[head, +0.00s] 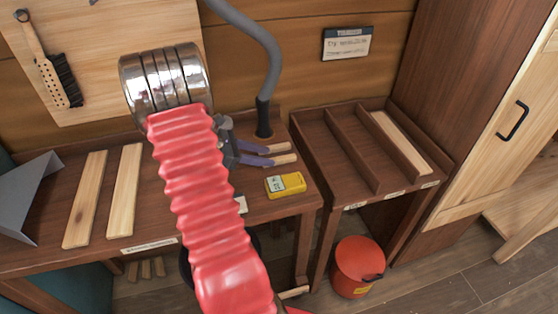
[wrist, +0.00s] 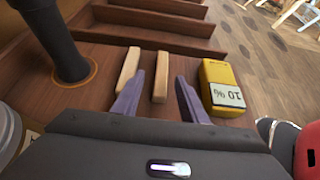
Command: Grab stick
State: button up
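Two short pale wooden sticks lie on the brown bench beside the yellow meter. In the wrist view one stick (wrist: 161,78) lies between my purple fingertips, with a gap visible on both sides. The other stick (wrist: 130,68) lies to its left, its near end close to the left finger. My gripper (wrist: 160,84) is open and empty, low over the bench. In the head view my gripper (head: 271,156) points right, and the sticks show only in part, one (head: 282,147) behind the other (head: 286,159). Finger height above the bench is unclear.
The yellow meter (head: 285,185) sits close to the right finger. A grey hose (head: 264,115) rises behind the sticks. Longer planks (head: 86,200) lie at the bench's left. A divided rack (head: 350,150) holds another strip (head: 400,140). A red bucket (head: 357,268) stands on the floor.

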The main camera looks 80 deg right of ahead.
aim_at(276, 159)
jog(key=x, duration=0.4)
jog(key=shift+s+a, duration=0.1)
jog(key=shift+s, duration=0.1)
dwell(0.3)
grip_shut()
